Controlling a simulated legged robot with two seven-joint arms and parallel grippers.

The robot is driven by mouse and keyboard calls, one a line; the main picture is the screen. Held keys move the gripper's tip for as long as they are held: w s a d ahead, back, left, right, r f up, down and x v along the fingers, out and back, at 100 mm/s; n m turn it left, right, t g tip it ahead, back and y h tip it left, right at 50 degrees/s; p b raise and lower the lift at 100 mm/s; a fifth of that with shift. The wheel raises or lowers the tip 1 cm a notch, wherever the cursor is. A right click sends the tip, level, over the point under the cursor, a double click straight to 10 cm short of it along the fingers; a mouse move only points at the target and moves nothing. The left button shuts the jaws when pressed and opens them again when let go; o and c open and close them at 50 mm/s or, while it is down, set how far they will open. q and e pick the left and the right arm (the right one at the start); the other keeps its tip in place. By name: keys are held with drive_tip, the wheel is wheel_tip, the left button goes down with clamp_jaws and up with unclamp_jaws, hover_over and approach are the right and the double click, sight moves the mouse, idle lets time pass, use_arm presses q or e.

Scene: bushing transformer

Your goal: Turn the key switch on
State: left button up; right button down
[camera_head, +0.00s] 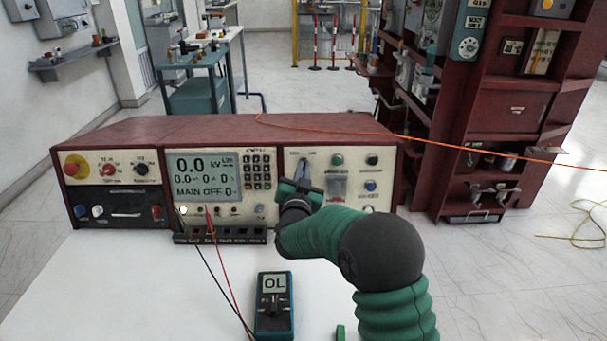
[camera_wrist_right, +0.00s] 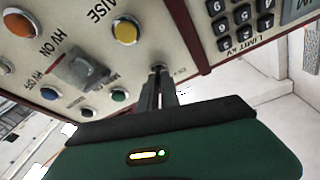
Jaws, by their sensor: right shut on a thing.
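The red control console (camera_head: 135,134) stands on the white table, and its cream right-hand panel faces me. The key switch (camera_wrist_right: 158,69) sits on that panel, near its left edge; in the head view my gripper mostly covers it. My right gripper (camera_head: 304,170) reaches up to the panel from the front. It also shows in the right wrist view (camera_wrist_right: 157,88), its narrow fingers closed on the key at the switch. The fingers hide most of the key, so I cannot tell its angle. The console display (camera_head: 204,175) reads 0.0 kV and "MAIN OFF". My left gripper is out of view.
Coloured buttons and a grey cover (camera_wrist_right: 80,69) lie close beside the fingers. A multimeter (camera_head: 273,305) reading "OL" lies on the white table (camera_head: 130,285), with red and black leads running to the console. An orange cable (camera_head: 450,143) crosses behind.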

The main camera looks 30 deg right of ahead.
drive_tip(key=m, duration=0.2)
drive_tip(key=m+g, duration=0.1)
drive_tip(key=m, duration=0.1)
drive_tip(key=m+g, duration=0.1)
drive_tip(key=m, duration=0.1)
drive_tip(key=shift+a+f+h, duration=0.25)
drive_tip(key=shift+f+h, duration=0.05)
drive_tip(key=shift+h, duration=0.1)
drive_tip(key=c, duration=1.6)
unclamp_jaws()
drive_tip(key=shift+w, duration=0.1)
drive_tip(key=shift+r, duration=0.15)
drive_tip(key=shift+d, duration=0.1)
drive_tip(key=p+v, duration=0.1)
drive_tip(key=v, duration=1.6)
drive_tip(key=shift+w+p, duration=0.15)
drive_tip(key=shift+p, duration=0.25)
